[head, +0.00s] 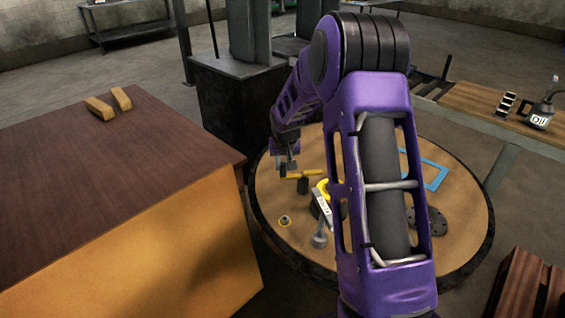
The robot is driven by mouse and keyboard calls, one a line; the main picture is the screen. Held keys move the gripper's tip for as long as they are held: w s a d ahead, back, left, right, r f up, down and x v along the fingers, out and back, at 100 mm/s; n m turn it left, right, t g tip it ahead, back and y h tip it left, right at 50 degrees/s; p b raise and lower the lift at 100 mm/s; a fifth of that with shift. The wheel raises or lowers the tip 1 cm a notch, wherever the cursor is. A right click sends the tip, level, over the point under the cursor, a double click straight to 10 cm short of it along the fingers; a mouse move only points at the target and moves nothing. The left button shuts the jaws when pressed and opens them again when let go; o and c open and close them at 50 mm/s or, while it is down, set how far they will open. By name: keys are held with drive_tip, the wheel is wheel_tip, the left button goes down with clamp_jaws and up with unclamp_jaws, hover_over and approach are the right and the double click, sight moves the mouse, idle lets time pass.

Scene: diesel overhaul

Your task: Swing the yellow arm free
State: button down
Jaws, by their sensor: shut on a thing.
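The yellow arm (305,174) is a short yellow bar above the round table (270,229), left of its centre. A dark cylinder (303,186) stands just below it in the picture. My gripper (287,168) is at the bar's left end, pointing down, and appears shut on it. The fingertips are small in the picture, so the exact grip is hard to see. My purple arm hides the middle of the table and whatever lies behind it.
On the table are a yellow ring (322,188), a white labelled part (322,208), a rod with a round end (319,238), a blue frame (436,176) and a dark flange (436,222). A brown-topped bench (130,170) stands close on the left. An oil can (541,115) stands at right.

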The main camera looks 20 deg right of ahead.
idle(0.4)
drive_tip(key=c, duration=0.7)
unclamp_jaws()
drive_tip(key=p+v, duration=0.2)
drive_tip(key=v, duration=1.5)
drive_tip(key=shift+s+r, duration=0.15)
drive_tip(key=shift+r, duration=0.05)
